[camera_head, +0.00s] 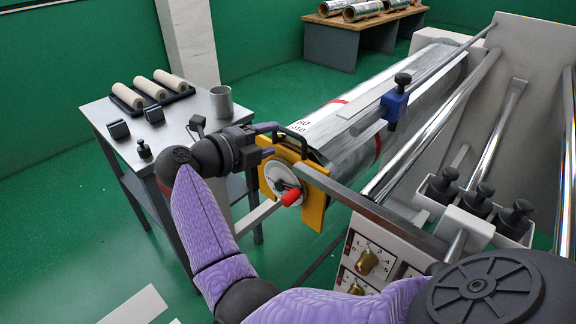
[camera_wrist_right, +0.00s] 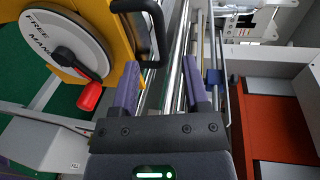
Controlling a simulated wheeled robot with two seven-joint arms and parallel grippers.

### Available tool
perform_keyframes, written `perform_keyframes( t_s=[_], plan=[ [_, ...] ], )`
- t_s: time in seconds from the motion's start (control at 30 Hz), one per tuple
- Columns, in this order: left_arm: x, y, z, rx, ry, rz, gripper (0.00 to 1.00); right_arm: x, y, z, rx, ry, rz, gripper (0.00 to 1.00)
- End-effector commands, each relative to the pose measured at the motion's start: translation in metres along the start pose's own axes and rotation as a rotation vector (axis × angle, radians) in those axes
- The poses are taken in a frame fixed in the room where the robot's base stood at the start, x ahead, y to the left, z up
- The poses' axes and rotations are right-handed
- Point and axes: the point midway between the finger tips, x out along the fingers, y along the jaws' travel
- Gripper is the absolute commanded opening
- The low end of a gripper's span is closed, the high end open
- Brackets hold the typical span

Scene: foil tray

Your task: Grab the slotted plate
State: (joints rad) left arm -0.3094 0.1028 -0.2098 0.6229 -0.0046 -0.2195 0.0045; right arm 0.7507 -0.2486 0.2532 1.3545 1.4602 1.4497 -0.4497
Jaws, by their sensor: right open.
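A yellow plate (camera_head: 312,207) stands upright at the near end of the foil roll. It carries a white dial (camera_head: 279,182) with a red knob, and a black handle (camera_head: 293,137) at its top. I cannot make out a slot in it. In the right wrist view the yellow plate (camera_wrist_right: 107,14) is at the upper left, with its black handle (camera_wrist_right: 158,40) ahead of the fingers. My right gripper (camera_head: 271,140) is open beside the handle, with nothing clearly between its fingers (camera_wrist_right: 162,92). My left gripper is out of view.
The foil machine's roll (camera_head: 352,148), a blue clamp (camera_head: 393,103) and metal rods lie right of the plate. A small table (camera_head: 185,112) on the left holds rollers and a grey cup (camera_head: 221,102). Green floor shows at the far left.

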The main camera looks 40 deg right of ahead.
Motion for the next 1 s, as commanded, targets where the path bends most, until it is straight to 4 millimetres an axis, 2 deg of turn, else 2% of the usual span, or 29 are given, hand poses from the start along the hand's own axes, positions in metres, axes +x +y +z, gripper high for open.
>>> perform_keyframes(
  t_s=[0.1, 0.2, 0.3, 0.47, 0.57, 0.77, 1.0],
  plan=[
    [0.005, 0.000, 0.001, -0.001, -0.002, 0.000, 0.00, 0.026, 0.000, 0.003, 0.001, 0.003, -0.005, 0.59],
    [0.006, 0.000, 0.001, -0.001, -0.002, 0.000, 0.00, 0.043, 0.000, 0.004, 0.000, 0.002, -0.004, 0.59],
    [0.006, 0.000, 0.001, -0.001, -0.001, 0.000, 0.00, 0.050, -0.001, 0.004, 0.001, 0.000, -0.001, 0.59],
    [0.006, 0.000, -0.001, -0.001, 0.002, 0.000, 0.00, 0.050, -0.001, 0.004, 0.001, 0.000, -0.001, 0.59],
    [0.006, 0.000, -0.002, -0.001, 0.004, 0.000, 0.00, 0.050, -0.001, 0.004, 0.001, 0.000, -0.001, 0.42],
    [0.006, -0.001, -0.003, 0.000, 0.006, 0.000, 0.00, 0.049, -0.001, 0.004, 0.001, 0.000, -0.001, 0.00],
    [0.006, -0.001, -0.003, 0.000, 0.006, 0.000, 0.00, 0.049, -0.001, 0.004, 0.001, 0.000, -0.001, 0.00]
  ],
)
